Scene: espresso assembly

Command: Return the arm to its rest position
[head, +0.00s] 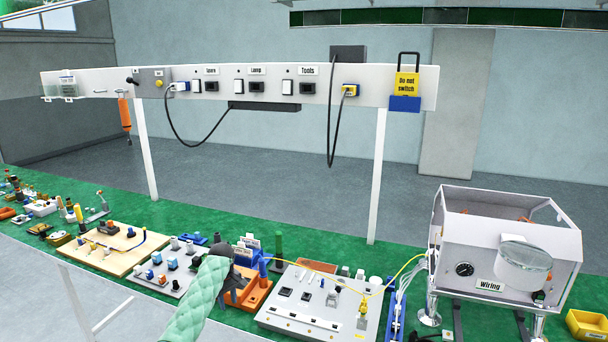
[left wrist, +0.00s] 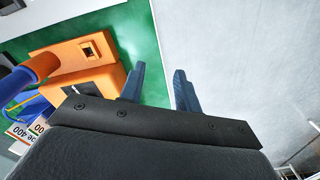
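My left arm, in a pale green sleeve, comes in from the bottom of the head view. Its dark left gripper (head: 236,290) is over the front of the bench, beside an orange block (head: 257,292). In the left wrist view its two blue fingers (left wrist: 158,90) stand apart with nothing between them. The orange block (left wrist: 85,62) lies to the left of the fingers there, clear of them. My right gripper is in neither view.
The green bench (head: 60,220) is crowded with a wooden board (head: 112,248), a grey panel (head: 310,308) with a yellow cable, and an open white machine housing (head: 510,240) at right. A white overhead rail (head: 215,72) stands behind. Pale floor lies in front.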

